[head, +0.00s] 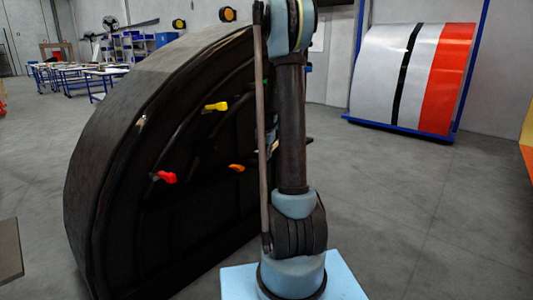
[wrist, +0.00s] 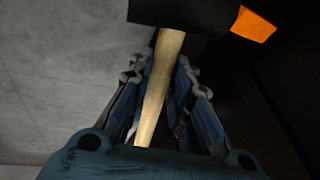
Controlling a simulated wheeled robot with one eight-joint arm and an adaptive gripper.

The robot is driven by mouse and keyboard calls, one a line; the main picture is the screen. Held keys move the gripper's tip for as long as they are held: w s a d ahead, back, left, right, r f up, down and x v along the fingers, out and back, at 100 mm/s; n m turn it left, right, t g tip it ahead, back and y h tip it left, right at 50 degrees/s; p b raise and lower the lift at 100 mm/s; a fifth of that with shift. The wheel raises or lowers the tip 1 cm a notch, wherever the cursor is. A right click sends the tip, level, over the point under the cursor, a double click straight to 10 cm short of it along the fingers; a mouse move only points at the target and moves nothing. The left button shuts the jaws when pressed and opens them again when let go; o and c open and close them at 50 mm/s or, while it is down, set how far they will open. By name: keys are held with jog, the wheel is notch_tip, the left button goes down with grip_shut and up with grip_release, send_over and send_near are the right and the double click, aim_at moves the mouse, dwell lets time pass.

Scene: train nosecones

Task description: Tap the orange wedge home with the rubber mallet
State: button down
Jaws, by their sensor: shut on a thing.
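The rubber mallet has a black head (wrist: 180,14) and a pale wooden handle (wrist: 157,95) in the wrist view. My gripper (wrist: 163,68) is shut on the handle, with the head beyond the fingertips. The orange wedge (wrist: 253,24) shows just right of the head's right end; I cannot tell whether they touch. In the head view the orange wedge (head: 237,168) sticks out of the dark inner face of a large curved nosecone shell (head: 110,160). My gripper and the mallet are mostly hidden behind my arm there.
A yellow wedge (head: 216,106) and a red wedge (head: 165,177) also stick out of the shell. A striped white, black and red panel (head: 415,75) stands on a blue frame at the back right. Blue-legged tables (head: 92,72) stand far left.

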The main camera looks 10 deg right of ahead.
jog(key=shift+s+d+r+m+h, duration=0.1)
jog(key=shift+d+r+m+h, duration=0.3)
jog(key=shift+r+m, duration=0.45)
jog(key=shift+d, duration=0.1)
jog(key=shift+f, duration=0.1)
notch_tip(320, 180, down, 7)
jog(key=w+a, duration=0.2)
jog(key=shift+w, duration=0.4)
dwell(0.6)
jog(key=shift+w+a, duration=0.95)
jog(key=shift+w, duration=0.25)
jog(key=shift+s+d, duration=0.4)
jog(key=shift+s, duration=0.15)
